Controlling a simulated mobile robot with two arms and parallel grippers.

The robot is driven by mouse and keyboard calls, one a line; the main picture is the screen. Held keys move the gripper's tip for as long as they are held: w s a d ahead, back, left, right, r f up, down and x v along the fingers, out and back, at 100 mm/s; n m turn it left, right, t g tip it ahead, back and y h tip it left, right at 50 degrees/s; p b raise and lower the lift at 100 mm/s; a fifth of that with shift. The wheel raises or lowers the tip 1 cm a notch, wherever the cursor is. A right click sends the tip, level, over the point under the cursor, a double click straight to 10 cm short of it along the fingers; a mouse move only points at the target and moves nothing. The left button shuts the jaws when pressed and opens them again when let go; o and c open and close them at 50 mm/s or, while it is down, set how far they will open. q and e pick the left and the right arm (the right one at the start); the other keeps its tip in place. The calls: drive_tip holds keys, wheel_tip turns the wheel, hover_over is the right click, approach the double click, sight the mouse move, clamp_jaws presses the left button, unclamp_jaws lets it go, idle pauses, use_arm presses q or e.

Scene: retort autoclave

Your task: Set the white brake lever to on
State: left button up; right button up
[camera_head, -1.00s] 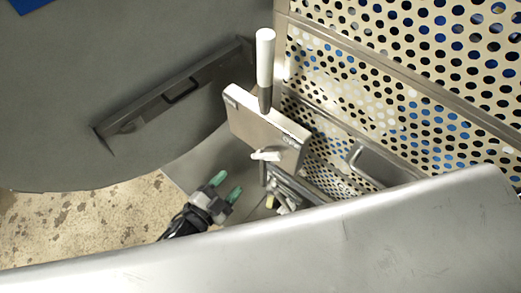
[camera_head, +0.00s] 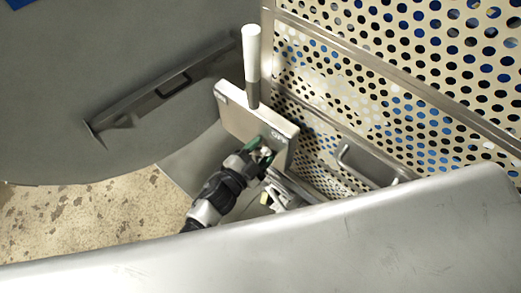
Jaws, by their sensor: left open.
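A tall lever with a white grip (camera_head: 252,55) stands upright behind a grey metal box plate (camera_head: 245,120). A small white handle (camera_head: 266,153) sits at the plate's front right side, mostly hidden by my left gripper. I cannot tell for certain which of the two is the brake lever. Small dark marks show at the plate's two ends, too small to read. My left gripper (camera_head: 261,149) is open, its green fingertips at the small white handle. Whether they touch it I cannot tell. My right gripper is not in view.
A perforated cream panel (camera_head: 400,70) rises close behind and right of the plate. A metal loop handle (camera_head: 365,165) is at its foot. A big grey round door (camera_head: 110,60) with a bar is at left. A smooth metal surface (camera_head: 330,240) fills the front.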

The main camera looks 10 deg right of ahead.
use_arm(q)
clamp_jaws()
idle(0.4)
